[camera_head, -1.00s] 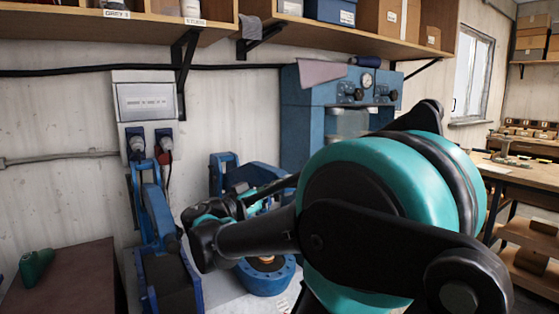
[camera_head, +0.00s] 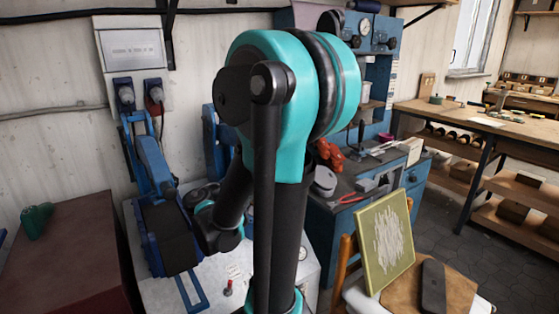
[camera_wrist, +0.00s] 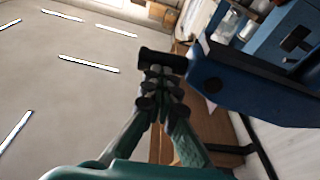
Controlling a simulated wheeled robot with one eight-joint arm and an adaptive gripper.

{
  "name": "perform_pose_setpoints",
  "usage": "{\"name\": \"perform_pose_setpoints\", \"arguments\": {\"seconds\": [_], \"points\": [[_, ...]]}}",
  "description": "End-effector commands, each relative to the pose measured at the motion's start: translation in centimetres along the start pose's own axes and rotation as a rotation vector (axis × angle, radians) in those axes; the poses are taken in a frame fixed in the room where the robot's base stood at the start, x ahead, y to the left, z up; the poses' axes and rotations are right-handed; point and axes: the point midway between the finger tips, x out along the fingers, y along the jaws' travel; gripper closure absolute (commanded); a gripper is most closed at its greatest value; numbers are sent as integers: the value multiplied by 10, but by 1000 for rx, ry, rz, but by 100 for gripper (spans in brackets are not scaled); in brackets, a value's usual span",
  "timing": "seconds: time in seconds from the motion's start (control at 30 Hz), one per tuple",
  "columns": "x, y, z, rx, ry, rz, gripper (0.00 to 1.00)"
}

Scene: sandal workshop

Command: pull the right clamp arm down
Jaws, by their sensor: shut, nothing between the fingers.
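Two blue clamp arms stand at the bench by the wall. The left one (camera_head: 152,160) is raised above a dark pad. The right one (camera_head: 212,135) is also upright and partly hidden by my arm. In the wrist view, a blue beam (camera_wrist: 255,90), apparently a clamp arm, fills the right side. My gripper (camera_wrist: 161,82) is shut and empty, pointing up beside the beam's near end. A short dark bar lies across the fingertips; I cannot tell whether they touch it. My arm hides the gripper's fingertips in the head view.
A grey control box (camera_head: 133,50) with two plugs hangs on the wall. A dark red cabinet (camera_head: 75,240) stands at the left. A blue workbench (camera_head: 335,220) with tools is right of my arm. A yellow-green framed panel (camera_head: 384,238) leans beside a chair.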

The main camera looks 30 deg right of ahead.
Motion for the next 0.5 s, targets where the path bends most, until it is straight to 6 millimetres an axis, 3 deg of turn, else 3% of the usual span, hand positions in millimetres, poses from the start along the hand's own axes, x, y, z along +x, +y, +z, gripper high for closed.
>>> {"name": "perform_pose_setpoints", "arguments": {"seconds": [0.5], "points": [[-5,1,1,-1,-3,2,100]]}}
